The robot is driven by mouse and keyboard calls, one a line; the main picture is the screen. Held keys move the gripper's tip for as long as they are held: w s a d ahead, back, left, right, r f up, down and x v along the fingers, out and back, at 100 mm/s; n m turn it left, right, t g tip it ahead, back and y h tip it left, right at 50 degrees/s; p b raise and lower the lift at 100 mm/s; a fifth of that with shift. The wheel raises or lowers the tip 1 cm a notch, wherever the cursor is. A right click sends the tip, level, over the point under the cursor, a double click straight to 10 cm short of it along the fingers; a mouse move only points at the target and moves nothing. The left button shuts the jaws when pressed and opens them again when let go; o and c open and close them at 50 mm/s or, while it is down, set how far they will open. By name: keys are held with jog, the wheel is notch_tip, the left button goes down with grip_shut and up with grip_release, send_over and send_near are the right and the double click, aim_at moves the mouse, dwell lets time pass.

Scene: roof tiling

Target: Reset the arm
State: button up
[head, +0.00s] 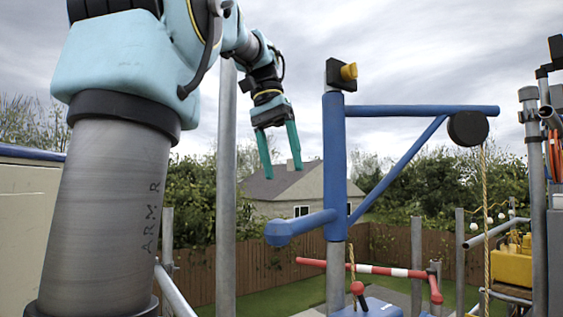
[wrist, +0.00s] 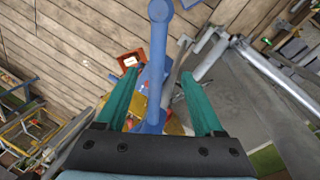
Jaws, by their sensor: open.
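My gripper (head: 279,153) is raised in the air left of the blue hoist post (head: 336,150) in the head view. Its two green fingers point down and stand apart, with nothing visible between them in the head view. In the wrist view my gripper (wrist: 158,85) looks down past a blue bar (wrist: 157,60) lying below between the fingers in the picture. I cannot tell the exact distance to that bar. My arm reaches up and over from the left in the head view.
The hoist has a blue boom (head: 420,111), a dark pulley (head: 468,128) with a hanging rope, and a round-ended blue handle (head: 290,229). A grey scaffold pole (head: 226,190) stands left of my gripper. A red-and-white barrier bar (head: 375,270) is below. Scaffolding stands at the right.

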dwell(0.4)
jog(key=w+a+f+n+t, duration=0.1)
jog(key=w+a+f, duration=0.1)
jog(key=f, duration=0.6)
jog(key=w+a+f+n+t+y, duration=0.1)
jog(key=a+f+n, duration=0.1)
jog(key=f, duration=0.7)
jog(key=w+a+f+n, duration=0.1)
jog(key=w+a+f, duration=0.15)
jog(key=f, duration=0.55)
jog(key=s+a+f+n, duration=0.1)
jog(key=s+a+f, duration=0.1)
jog(key=s+f, duration=0.3)
jog(key=s+a+f+n+t+y, duration=0.1)
jog(key=s+a+f, duration=0.2)
jog(key=f, duration=0.8)
jog(key=shift+s+a, duration=0.2)
jog(key=shift+s, duration=0.8)
jog(key=shift+r, duration=0.1)
